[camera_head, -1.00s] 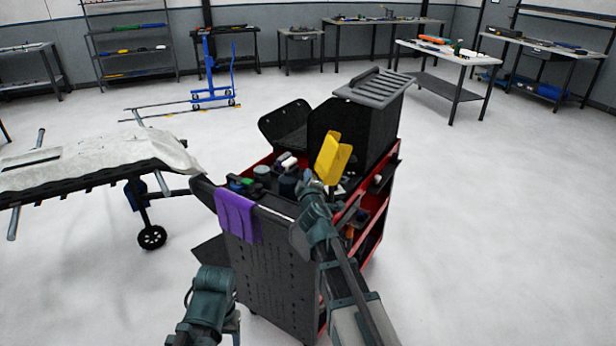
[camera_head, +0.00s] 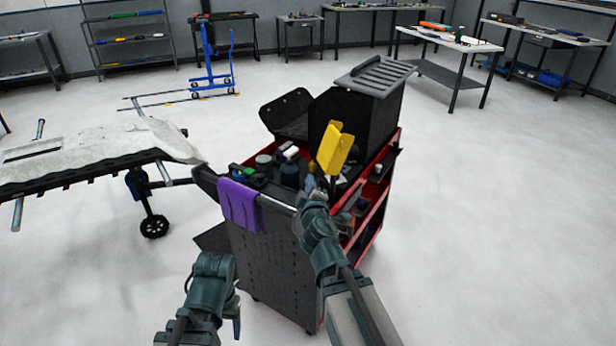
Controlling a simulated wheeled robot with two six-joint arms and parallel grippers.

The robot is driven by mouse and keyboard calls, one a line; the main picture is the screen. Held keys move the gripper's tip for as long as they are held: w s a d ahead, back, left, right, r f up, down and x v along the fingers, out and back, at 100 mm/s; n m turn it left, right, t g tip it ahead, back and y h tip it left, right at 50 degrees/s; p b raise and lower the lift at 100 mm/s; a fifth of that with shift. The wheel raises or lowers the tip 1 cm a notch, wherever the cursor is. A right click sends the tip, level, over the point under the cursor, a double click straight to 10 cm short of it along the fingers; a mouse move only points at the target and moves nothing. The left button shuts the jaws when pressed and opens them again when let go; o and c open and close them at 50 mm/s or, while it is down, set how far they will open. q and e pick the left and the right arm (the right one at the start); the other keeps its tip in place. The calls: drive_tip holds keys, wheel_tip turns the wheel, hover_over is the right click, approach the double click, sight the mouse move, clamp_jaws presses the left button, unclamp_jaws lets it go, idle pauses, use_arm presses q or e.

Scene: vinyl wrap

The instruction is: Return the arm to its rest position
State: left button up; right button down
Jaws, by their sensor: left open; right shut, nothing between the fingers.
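My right arm reaches up from the lower right over the front of the tool cart (camera_head: 275,270). Its gripper (camera_head: 313,190) is shut and empty near the cart's top, just below a yellow tool (camera_head: 335,148) in the picture. The yellow tool stands tilted over the cart; its lower end is partly hidden, and I cannot tell whether the gripper touches it. My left arm is low at the bottom, left of the cart's front, with its gripper (camera_head: 236,318) open and apart from the cart; its fingers are hard to make out.
A purple cloth (camera_head: 240,206) hangs over the cart's handle. A black bin (camera_head: 355,120) rises at the cart's back. A wheeled stand with a pale sheet (camera_head: 110,148) is at the left. Worktables (camera_head: 460,45) line the back. The floor at right is clear.

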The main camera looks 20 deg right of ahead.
drive_tip(key=s+d+f+m+g+h, duration=0.2)
drive_tip(key=d+f+m+g, duration=0.2)
drive_tip(key=f+m, duration=0.15)
drive_tip(key=s+a+f+m+g+y, duration=0.2)
drive_tip(key=s+a+f+g, duration=0.1)
drive_tip(key=s+f+g, duration=0.3)
drive_tip(key=s+a+f+m+g+y, duration=0.2)
drive_tip(key=s+a+f+m+g, duration=0.15)
drive_tip(key=s+f, duration=0.3)
drive_tip(key=s+a+r+n+g+p, duration=0.1)
drive_tip(key=s+a+r+n+p, duration=0.1)
drive_tip(key=a, duration=0.5)
drive_tip(key=s+a+r+n+g+p, duration=0.2)
drive_tip(key=s+a+r+p, duration=0.2)
drive_tip(key=s+a, duration=0.3)
drive_tip(key=shift+s+a+y+p, duration=0.2)
drive_tip(key=shift+s+y+p, duration=0.1)
drive_tip(key=shift+p, duration=0.45)
